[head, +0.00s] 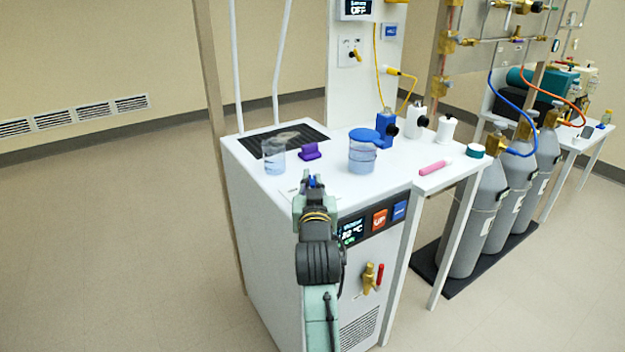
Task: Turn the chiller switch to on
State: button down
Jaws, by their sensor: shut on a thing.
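The chiller looks to be the white cabinet (270,240) in the middle, with a dark display (351,233) on its front reading a temperature in °C. A short line of green text below the reading is partly hidden and too small to read surely. My gripper (313,187) is over the cabinet's front left top edge, shut on a small blue part that seems to be the chiller switch. The fingers hide most of it, so its setting cannot be told. A pale label (289,193) shows beside the fingers.
On the cabinet top stand a beaker (274,158), a purple block (310,152) and a blue-lidded jar (362,158). An orange UP button (380,219), a blue button (399,211) and a brass valve (369,278) are on the front. Gas cylinders (488,215) stand right. Floor at left is clear.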

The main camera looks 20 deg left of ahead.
dwell(0.4)
jog(key=c, duration=1.7)
grip_release()
jog(key=v, duration=0.7)
jog(key=shift+s, duration=0.25)
